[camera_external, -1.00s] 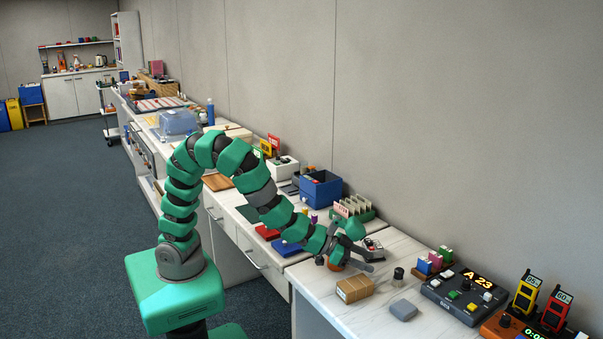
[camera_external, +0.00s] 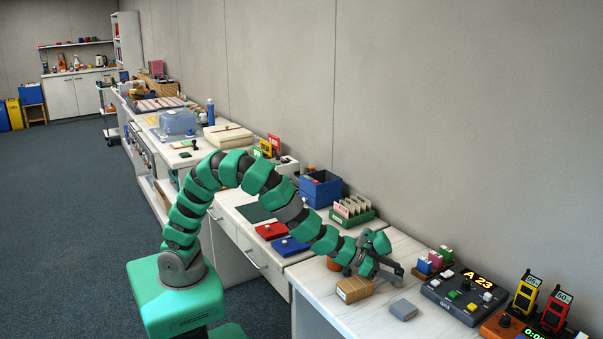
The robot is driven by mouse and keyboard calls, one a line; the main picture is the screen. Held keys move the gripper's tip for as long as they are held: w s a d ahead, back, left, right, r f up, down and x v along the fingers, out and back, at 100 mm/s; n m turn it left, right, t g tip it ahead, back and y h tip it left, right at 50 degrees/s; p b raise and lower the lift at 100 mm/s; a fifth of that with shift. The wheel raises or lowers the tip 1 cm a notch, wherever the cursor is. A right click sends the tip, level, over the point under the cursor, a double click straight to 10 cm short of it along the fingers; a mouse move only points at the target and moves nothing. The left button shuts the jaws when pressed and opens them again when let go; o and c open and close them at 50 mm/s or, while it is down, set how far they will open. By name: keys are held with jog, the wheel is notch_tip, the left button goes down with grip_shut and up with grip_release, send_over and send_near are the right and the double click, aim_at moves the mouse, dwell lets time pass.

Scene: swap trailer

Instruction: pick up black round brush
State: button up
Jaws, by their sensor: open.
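My gripper (camera_external: 390,267) is open above the white worktop, at the spot where a small black round thing, likely the brush, showed one second ago. That black thing is now hidden by the gripper's dark fingers or cannot be told apart from them. I cannot tell whether it stands between the fingers or behind them, or whether they touch it.
A brown cardboard-coloured block (camera_external: 354,289) lies just left of my gripper, and a grey block (camera_external: 403,310) lies in front. An orange-brown round thing (camera_external: 334,264) is behind my wrist. A dark control panel (camera_external: 463,293) and small coloured blocks (camera_external: 432,262) stand to the right.

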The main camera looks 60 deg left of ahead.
jog(key=c, duration=1)
jog(key=shift+r, duration=0.15)
jog(key=shift+c, duration=0.2)
